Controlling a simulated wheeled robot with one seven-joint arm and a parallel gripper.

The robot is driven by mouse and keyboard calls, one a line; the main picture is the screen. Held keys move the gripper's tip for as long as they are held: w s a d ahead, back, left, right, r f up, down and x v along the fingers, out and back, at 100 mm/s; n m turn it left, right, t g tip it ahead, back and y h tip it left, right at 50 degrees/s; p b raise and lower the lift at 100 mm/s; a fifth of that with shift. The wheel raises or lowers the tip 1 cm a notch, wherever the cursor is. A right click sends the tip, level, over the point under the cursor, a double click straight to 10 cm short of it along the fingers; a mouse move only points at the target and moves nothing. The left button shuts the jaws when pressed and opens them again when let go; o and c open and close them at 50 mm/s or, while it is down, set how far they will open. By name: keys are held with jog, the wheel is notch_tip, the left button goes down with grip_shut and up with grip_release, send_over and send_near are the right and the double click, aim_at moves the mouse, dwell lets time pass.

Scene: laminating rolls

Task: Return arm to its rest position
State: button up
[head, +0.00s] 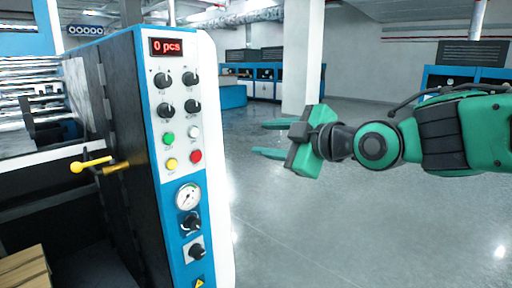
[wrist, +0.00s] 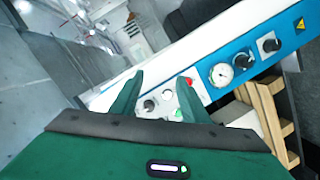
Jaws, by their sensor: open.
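My gripper (head: 270,139) is green and open, with its two fingers apart and nothing between them. In the head view it reaches in from the right and points left toward the control panel (head: 179,135), with a gap of floor showing between them. The panel carries black knobs, coloured buttons, a round gauge (head: 187,197) and a red display (head: 166,46) reading "0 pcs". In the wrist view the open fingers (wrist: 157,95) show in front of the panel, and the red button (wrist: 189,81) and green button (wrist: 179,114) appear between or beside them.
The laminating machine (head: 125,130) fills the left side, with a yellow-handled lever (head: 90,164) sticking out. A wooden pallet (head: 24,270) lies at the lower left. A white column (head: 302,55) and blue machines (head: 262,80) stand far behind. The grey floor (head: 340,230) below my arm is clear.

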jog(key=s+d+f+m+g+h, duration=0.25)
jog(key=d+f+m+h, duration=0.3)
jog(key=d+f, duration=0.6)
jog(key=s+d+f+m+g+h, duration=0.3)
jog(key=d+f+m, duration=0.35)
jog(key=d, duration=0.95)
jog(key=s+d+f+m+g, duration=0.2)
jog(key=s+d+m, duration=0.2)
jog(key=s, duration=0.3)
jog(key=s+d+f+m+g+h, duration=0.1)
jog(key=s+d+f+m+g, duration=0.1)
jog(key=s, duration=0.6)
jog(key=s+d+f+m+g, duration=0.2)
jog(key=s+d+f+m, duration=0.2)
jog(key=s+d+m, duration=0.2)
jog(key=shift+s+f+m, duration=0.25)
jog(key=shift+s+m, duration=0.25)
jog(key=shift+s, duration=0.45)
jog(key=shift+d+g+h, duration=0.1)
jog(key=shift+g+h, duration=0.15)
jog(key=shift+c, duration=1.2)
jog(key=shift+w, duration=0.1)
